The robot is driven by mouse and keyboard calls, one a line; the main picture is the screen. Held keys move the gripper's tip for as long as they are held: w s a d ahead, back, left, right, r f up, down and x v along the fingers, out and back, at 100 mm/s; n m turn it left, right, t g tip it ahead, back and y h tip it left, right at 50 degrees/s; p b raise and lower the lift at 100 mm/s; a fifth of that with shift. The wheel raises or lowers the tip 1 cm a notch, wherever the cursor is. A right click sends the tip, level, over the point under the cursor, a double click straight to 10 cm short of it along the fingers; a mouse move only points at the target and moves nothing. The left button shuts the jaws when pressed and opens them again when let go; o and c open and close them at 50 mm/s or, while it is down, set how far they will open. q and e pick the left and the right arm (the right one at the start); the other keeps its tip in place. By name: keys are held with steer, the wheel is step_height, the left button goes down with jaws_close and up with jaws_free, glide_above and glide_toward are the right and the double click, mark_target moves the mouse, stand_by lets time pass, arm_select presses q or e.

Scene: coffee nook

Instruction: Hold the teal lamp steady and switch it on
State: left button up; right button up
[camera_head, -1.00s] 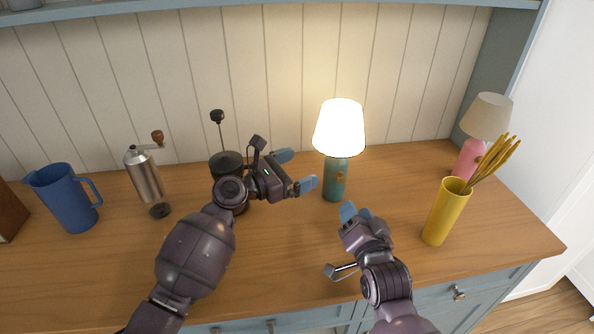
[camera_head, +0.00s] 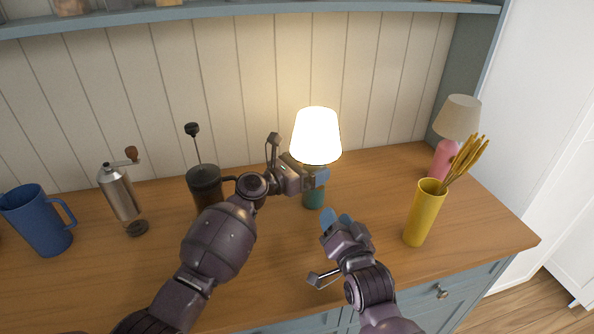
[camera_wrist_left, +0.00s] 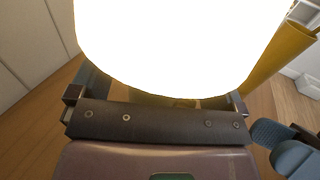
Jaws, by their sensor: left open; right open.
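The teal lamp (camera_head: 314,198) stands upright on the wooden counter, and its white shade (camera_head: 317,136) glows. The bright shade (camera_wrist_left: 170,40) also fills the top of the left wrist view. My left gripper (camera_head: 311,174) is at the lamp's body just below the shade, open, with its fingers on either side of the body. I cannot tell whether they touch it. The gripper hides the upper body and the lamp's knob. My right gripper (camera_head: 337,221) is open and empty, in front of and slightly right of the lamp, apart from it.
A yellow vase (camera_head: 423,215) with dry sticks and a pink lamp (camera_head: 444,160), unlit, stand to the right. A French press (camera_head: 204,186), a metal grinder (camera_head: 121,195) and a blue jug (camera_head: 38,222) stand to the left. The counter (camera_head: 480,222) is clear at the front right.

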arm_select(q)
steer(key=shift+w+d, duration=0.35)
steer(key=shift+d, duration=0.05)
steer(key=c, duration=1.3)
steer(key=shift+c, duration=0.2)
arm_select(e)
jaws_close()
stand_by(0.6)
